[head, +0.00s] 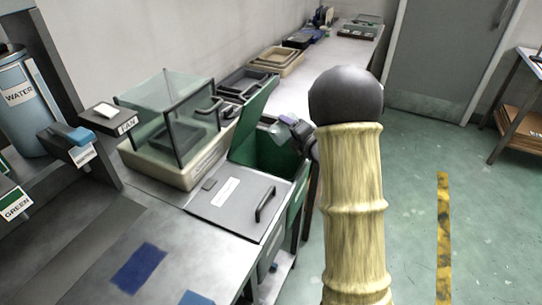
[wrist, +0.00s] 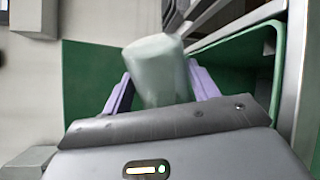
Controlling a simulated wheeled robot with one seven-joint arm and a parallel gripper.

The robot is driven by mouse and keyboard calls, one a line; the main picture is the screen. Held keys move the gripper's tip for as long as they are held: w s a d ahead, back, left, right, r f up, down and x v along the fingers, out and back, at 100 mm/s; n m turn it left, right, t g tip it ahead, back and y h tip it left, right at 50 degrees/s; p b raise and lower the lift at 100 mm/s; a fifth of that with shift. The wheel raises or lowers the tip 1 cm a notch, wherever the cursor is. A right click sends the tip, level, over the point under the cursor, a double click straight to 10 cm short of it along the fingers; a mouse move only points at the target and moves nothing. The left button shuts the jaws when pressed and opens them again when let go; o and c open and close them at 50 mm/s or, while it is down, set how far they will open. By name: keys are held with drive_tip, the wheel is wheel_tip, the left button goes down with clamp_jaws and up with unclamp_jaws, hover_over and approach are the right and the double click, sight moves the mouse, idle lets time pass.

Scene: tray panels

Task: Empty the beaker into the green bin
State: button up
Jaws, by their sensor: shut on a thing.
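The beaker (head: 279,133), a small clear, pale vessel, is held over the green bin (head: 268,158) in the head view. My gripper (head: 291,126) is shut on it from the right, and the beaker looks tilted. In the wrist view the beaker (wrist: 160,78) is cloudy and blurred between the two purple fingers of my gripper (wrist: 162,85). The green walls of the bin (wrist: 90,85) show around and behind it. I cannot tell whether anything is in the beaker. My arm hides part of the bin's right side.
A grey lid panel with a black handle (head: 236,207) lies in front of the bin. A clear box with a dark frame (head: 165,115) stands in a cream tray to the left. Trays (head: 277,62) line the bench behind. The floor at right (head: 410,200) is clear.

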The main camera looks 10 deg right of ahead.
drive_tip(key=m+p, duration=0.1)
drive_tip(key=d+m+p, duration=0.1)
drive_tip(key=p, duration=0.1)
drive_tip(key=shift+w+p, duration=0.25)
drive_tip(key=shift+p, duration=0.05)
drive_tip(key=shift+f, duration=0.35)
drive_tip(key=shift+b, duration=0.3)
drive_tip(key=shift+d+r+m+p, duration=0.1)
drive_tip(key=shift+m+p, duration=0.2)
drive_tip(key=shift+p, duration=0.4)
